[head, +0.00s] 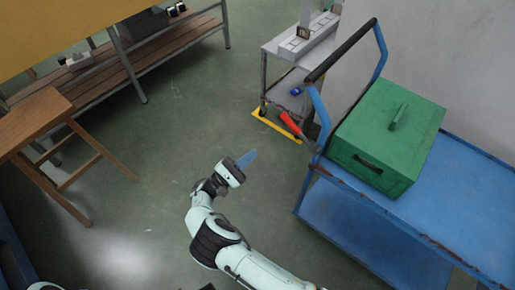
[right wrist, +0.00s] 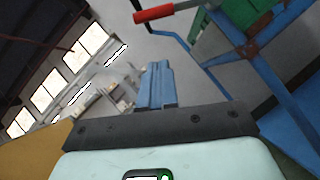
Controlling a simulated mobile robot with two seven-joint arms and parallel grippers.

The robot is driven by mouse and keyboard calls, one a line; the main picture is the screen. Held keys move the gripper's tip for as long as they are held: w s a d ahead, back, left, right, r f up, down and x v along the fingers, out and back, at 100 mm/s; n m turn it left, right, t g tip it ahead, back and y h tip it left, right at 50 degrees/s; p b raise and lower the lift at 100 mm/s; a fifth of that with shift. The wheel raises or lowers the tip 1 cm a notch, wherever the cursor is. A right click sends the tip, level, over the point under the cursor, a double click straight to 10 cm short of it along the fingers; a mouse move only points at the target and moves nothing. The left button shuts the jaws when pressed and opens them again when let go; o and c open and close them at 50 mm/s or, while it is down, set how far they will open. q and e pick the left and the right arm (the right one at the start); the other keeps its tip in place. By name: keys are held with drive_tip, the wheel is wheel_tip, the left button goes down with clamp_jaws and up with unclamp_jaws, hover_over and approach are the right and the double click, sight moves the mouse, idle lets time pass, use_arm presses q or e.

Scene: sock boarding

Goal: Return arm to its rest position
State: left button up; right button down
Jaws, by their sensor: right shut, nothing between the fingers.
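My right gripper (head: 250,156) hangs over the open floor near the middle of the head view. Its blue fingers are shut together with nothing between them. They point up and right, toward the blue cart. In the right wrist view the closed blue fingers (right wrist: 155,84) stick out past the dark mount and hold nothing. My right arm reaches in from the bottom of the head view, bent at the elbow. My left gripper does not show in either view.
A blue cart (head: 465,180) with a green box (head: 387,135) on it stands at the right. A grey trolley (head: 288,92) is behind, near a red handle (head: 290,122). A wooden stool (head: 45,115) and a bench (head: 100,77) are left. The floor (head: 140,190) between is clear.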

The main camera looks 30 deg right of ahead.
drive_tip(key=shift+a, duration=0.15)
idle(0.4)
